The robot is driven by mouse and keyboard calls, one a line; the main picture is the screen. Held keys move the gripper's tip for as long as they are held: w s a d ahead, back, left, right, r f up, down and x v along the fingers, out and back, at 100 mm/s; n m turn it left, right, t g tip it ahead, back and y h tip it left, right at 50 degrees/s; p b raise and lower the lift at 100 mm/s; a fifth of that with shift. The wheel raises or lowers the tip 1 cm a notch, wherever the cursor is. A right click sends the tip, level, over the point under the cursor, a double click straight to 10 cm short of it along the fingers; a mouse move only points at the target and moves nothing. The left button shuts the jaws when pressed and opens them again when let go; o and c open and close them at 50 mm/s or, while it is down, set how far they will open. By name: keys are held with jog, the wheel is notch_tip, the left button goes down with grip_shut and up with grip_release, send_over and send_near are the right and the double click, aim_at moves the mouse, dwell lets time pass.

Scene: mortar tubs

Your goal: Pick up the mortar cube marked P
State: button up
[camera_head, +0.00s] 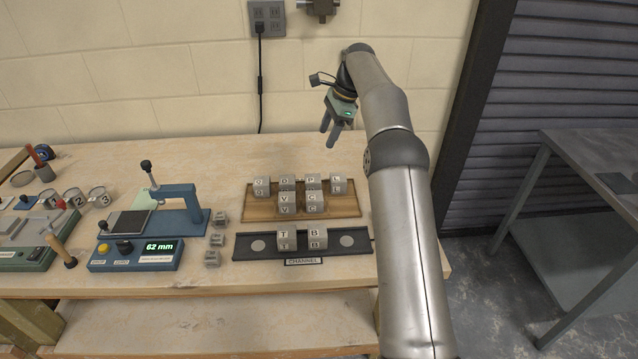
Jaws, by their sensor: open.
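The mortar cube marked P (313,181) is a small grey block in the back row of a wooden tray (262,213). It stands between the cube marked D (287,182) and the cube marked L (338,182), with the cube marked C (314,200) in front of it, hiding its lower part. My gripper (332,139) is open and empty, held in the air above and behind the tray, with its fingers pointing down. No cube is between its fingers.
The cube marked V (287,201) also stands in the tray. In front, a black channel (257,245) holds cubes T (286,238) and B (317,236). Several small grey blocks (217,239) and a blue gauge reading 62 mm (137,255) stand left. The wall is behind.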

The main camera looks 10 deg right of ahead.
notch_tip(320, 180, down, 2)
jog(key=w+d+m, duration=0.2)
jog(key=b, duration=0.1)
send_over(313, 178)
jog(key=d, duration=0.2)
jog(key=shift+y, duration=0.3)
jog(key=f, duration=1.1)
jog(key=shift+s+f, duration=0.15)
jog(key=shift+s, duration=0.15)
jog(key=shift+p+x, duration=0.6)
jog(key=shift+x, duration=2.25)
jog(key=shift+w, duration=0.2)
jog(key=c, duration=0.9)
